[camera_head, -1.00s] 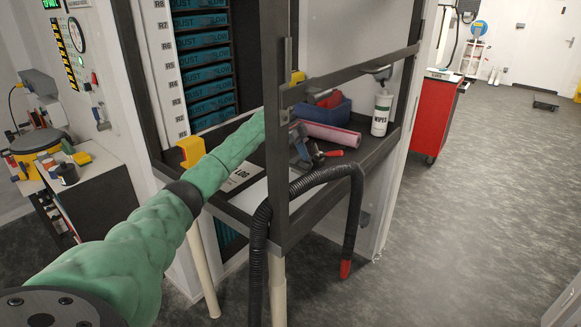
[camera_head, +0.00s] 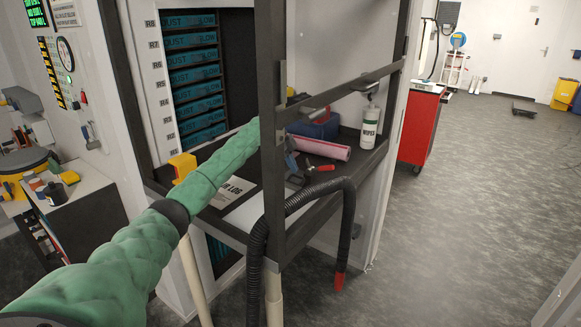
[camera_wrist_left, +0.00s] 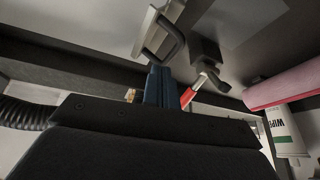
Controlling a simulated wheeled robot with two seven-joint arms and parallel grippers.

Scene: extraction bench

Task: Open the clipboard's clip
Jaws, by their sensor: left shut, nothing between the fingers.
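A pale sheet with dark "LOG" lettering, which looks like the clipboard (camera_head: 232,191), lies on the dark bench shelf. My green-sleeved left arm crosses above it, and I cannot make out its clip in the head view. My left gripper (camera_head: 292,163) is mostly hidden behind the dark upright post, to the right of the sheet. In the left wrist view its blue fingers (camera_wrist_left: 158,87) are shut with nothing between them. I cannot tell whether they touch anything. My right gripper is in neither view.
A red-handled tool (camera_head: 320,168), a pink roll (camera_head: 320,148), a blue bin (camera_head: 318,127) and a wipes bottle (camera_head: 370,127) are on the shelf. The dark post (camera_head: 272,190) and crossbar (camera_head: 340,85) stand in front. A black hose (camera_head: 325,192) hangs over the front edge.

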